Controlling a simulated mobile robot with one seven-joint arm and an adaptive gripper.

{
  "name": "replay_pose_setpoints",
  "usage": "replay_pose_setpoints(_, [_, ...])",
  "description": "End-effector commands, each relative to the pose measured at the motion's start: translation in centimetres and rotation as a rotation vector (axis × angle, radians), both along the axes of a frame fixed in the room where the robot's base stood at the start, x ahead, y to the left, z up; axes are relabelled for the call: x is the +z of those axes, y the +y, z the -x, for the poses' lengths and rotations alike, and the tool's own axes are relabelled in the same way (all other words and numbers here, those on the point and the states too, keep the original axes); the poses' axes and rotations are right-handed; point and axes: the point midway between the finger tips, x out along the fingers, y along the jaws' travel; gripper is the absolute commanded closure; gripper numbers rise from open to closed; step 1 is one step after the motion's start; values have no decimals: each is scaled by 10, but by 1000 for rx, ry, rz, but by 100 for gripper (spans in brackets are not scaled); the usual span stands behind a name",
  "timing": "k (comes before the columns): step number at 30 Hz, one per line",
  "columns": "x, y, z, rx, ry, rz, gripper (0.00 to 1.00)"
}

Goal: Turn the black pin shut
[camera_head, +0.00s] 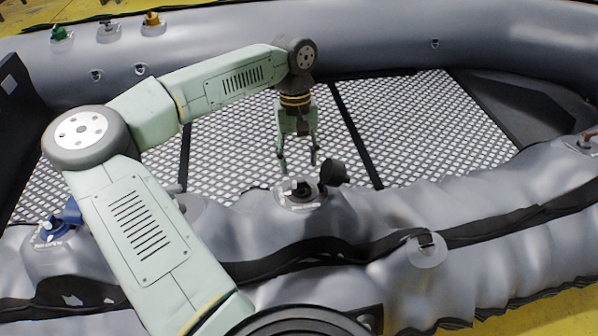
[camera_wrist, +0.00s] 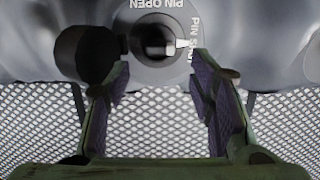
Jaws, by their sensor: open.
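The black pin (camera_head: 302,189) sits inside a grey round valve on the near tube of the boat. In the wrist view the pin (camera_wrist: 155,44) is at the top middle, in the valve's dark centre. The valve's ring (camera_wrist: 172,12) bears the words PIN OPEN at the top and PIN with partly hidden letters at the right. A white mark shows at the pin's right side. My gripper (camera_head: 299,160) points down just beyond the valve. In the wrist view my gripper (camera_wrist: 158,68) is open and empty, its fingertips apart on either side below the pin.
A round black cap (camera_wrist: 85,53) stands beside the valve, close to the left finger; it also shows in the head view (camera_head: 334,172). A blue valve (camera_head: 52,230) is at the left on the near tube. Green (camera_head: 59,33) and yellow (camera_head: 152,19) valves are on the far tube. The patterned floor is clear.

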Motion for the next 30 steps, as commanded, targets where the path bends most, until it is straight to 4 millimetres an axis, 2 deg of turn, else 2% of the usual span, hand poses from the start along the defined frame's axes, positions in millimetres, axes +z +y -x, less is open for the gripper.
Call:
replay_pose_setpoints(4, [31, 1, -7, 1, -3, 0, 51])
replay_pose_setpoints(10, [54, 2, -11, -1, 0, 1, 51])
replay_pose_setpoints(26, [60, 2, -12, -1, 1, 1, 51])
replay_pose_setpoints(30, [62, -9, -11, 5, -8, 35, 51])
